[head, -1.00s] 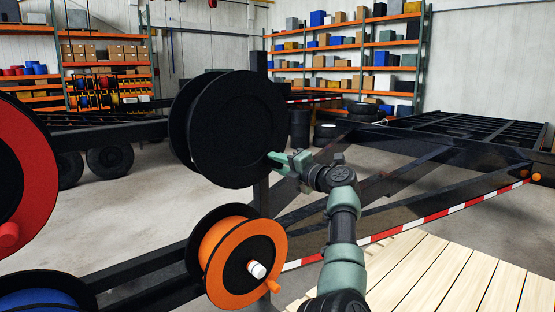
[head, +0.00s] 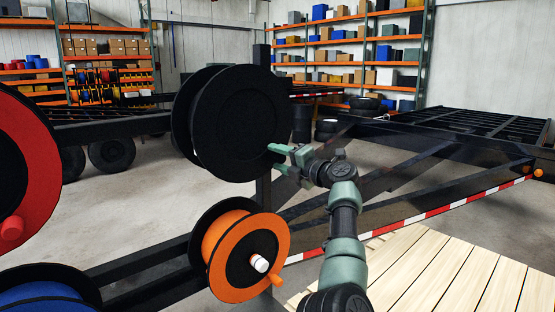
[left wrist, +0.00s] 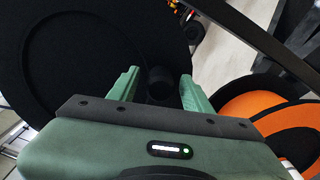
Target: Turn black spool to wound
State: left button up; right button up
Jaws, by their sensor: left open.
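The black spool (head: 240,122), with two large round flanges, stands upright at the middle of the head view. It fills much of the left wrist view (left wrist: 70,60). My left gripper (head: 276,158) is at the lower right edge of the spool's near flange. In the left wrist view my left gripper (left wrist: 160,88) is open. A short black knob (left wrist: 160,84) on the flange shows between its two green fingers, with visible gaps on both sides. In the head view this knob cannot be made out. My right gripper is not in view.
An orange spool (head: 222,257) with an orange handle is below the black one. A red spool (head: 28,150) and a blue spool (head: 45,296) are at the left. A dark trailer frame (head: 440,165) extends right. Wooden planks (head: 430,275) lie at lower right.

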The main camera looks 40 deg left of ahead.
pick_arm(q)
jog(key=d+b, duration=0.1)
jog(key=d, duration=0.1)
jog(key=d+b, duration=0.1)
jog(key=d, duration=0.1)
jog(key=d+b, duration=0.1)
jog(key=d, duration=0.1)
jog(key=shift+s+d+f, duration=0.15)
jog(key=shift+s+d, duration=0.05)
jog(key=shift+s, duration=0.05)
jog(key=shift+s+d, duration=0.1)
jog(key=shift+d, duration=0.35)
